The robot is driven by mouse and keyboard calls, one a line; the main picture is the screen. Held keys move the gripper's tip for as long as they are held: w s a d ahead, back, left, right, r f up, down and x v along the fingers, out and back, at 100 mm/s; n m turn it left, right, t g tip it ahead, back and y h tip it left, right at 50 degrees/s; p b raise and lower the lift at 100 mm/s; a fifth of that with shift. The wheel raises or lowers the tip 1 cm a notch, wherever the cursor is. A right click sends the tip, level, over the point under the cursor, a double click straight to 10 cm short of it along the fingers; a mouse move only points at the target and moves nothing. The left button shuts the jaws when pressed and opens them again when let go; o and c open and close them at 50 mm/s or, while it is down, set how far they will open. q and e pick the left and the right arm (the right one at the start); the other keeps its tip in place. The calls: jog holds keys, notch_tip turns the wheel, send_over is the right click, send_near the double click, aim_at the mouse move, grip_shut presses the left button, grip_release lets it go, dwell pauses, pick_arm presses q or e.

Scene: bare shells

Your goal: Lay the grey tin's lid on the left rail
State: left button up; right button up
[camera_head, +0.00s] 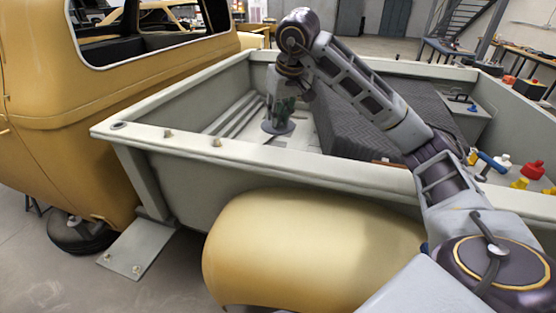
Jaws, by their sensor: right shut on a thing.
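My right gripper (281,108) hangs pointing down inside the truck bed, beyond the near rail. It is shut on a flat, round grey disc (272,128), which looks like the tin's lid. The fingers hide part of the disc. The near rail (255,157), the truck's left one, is a pale flat-topped edge running across the view. The disc appears just beyond this rail; its height above the bed floor is hard to tell. I cannot make out the grey tin itself. My left gripper is not in view.
Bottles and red and yellow items (532,171) stand at the right. The yellow fender (310,245) bulges below the rail.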

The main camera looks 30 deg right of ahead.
aim_at(280, 126)
dwell(0.4)
jog(key=shift+f, duration=2.85)
jog(key=shift+f, duration=0.1)
jog(key=shift+f, duration=1.95)
jog(key=shift+f, duration=0.2)
jog(key=o, duration=0.8)
jog(key=shift+o, duration=0.2)
jog(key=shift+r, duration=0.15)
